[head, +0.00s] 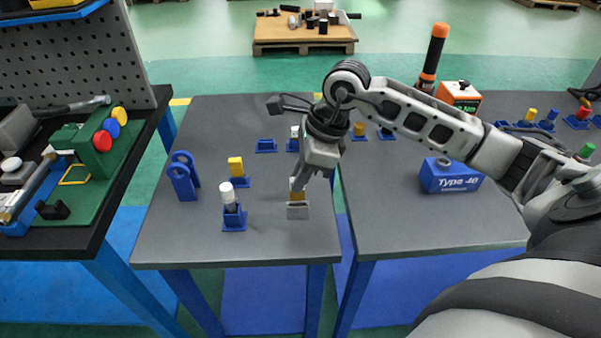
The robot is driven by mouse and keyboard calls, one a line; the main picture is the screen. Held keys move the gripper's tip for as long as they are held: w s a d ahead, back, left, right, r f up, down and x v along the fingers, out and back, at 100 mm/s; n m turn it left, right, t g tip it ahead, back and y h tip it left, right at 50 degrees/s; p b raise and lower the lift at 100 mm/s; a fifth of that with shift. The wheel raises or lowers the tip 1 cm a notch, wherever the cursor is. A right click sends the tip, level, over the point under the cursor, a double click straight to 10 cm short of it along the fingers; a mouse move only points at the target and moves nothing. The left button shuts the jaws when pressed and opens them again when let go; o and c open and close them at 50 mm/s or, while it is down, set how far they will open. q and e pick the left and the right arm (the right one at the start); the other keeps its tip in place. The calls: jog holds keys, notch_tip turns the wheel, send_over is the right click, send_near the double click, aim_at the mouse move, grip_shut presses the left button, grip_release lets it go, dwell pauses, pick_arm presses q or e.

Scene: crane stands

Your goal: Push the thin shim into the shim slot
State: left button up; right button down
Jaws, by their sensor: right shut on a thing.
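The shim slot (297,211) is a small grey block near the front edge of the left grey table. The thin shim (297,196) looks yellow and stands right at the top of the block. My right gripper (298,184) comes down from above and is shut on the shim. The fingers hide part of the shim, and I cannot tell how deep it sits in the slot. My left gripper is not in view.
Left of the slot stand a blue holder with a white-topped peg (231,208), a yellow block on a blue base (237,171) and a blue clevis (184,176). A blue "Type 40" block (450,175) is on the right table. The table's front left is clear.

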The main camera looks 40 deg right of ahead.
jog(key=shift+f+b, duration=0.75)
jog(key=shift+f, duration=0.2)
jog(key=shift+f+b, duration=0.2)
jog(key=shift+b, duration=0.2)
jog(key=shift+f+b, duration=0.95)
jog(key=shift+f, duration=0.1)
jog(key=c, duration=1.3)
grip_release()
jog(key=shift+c, duration=0.2)
jog(key=shift+r, duration=0.1)
jog(key=shift+r, duration=0.2)
